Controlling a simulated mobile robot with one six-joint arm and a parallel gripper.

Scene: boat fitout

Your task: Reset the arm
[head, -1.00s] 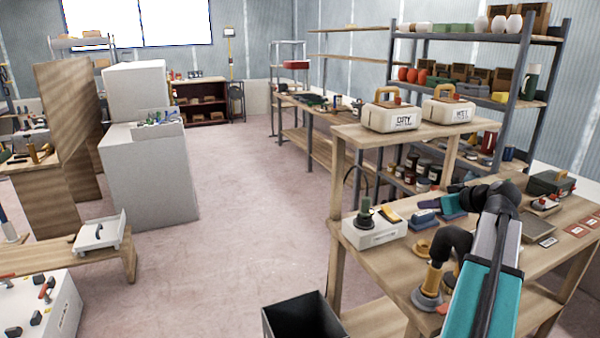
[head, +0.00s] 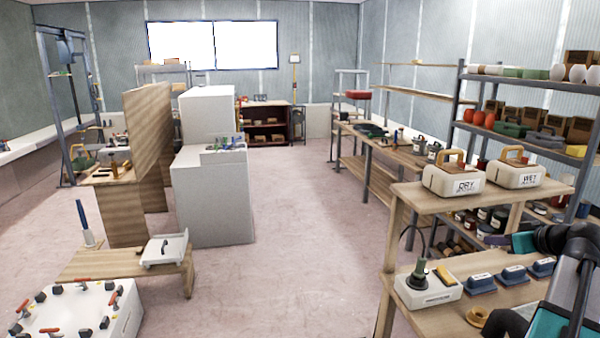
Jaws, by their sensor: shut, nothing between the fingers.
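My arm rises from the bottom right corner and bends left at a black joint.
The cream DRY case (head: 455,183) and WET case (head: 516,174) stand on the raised shelf behind my arm. The floor (head: 290,220) in the middle is clear. A low wooden bench (head: 110,264) stands left.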

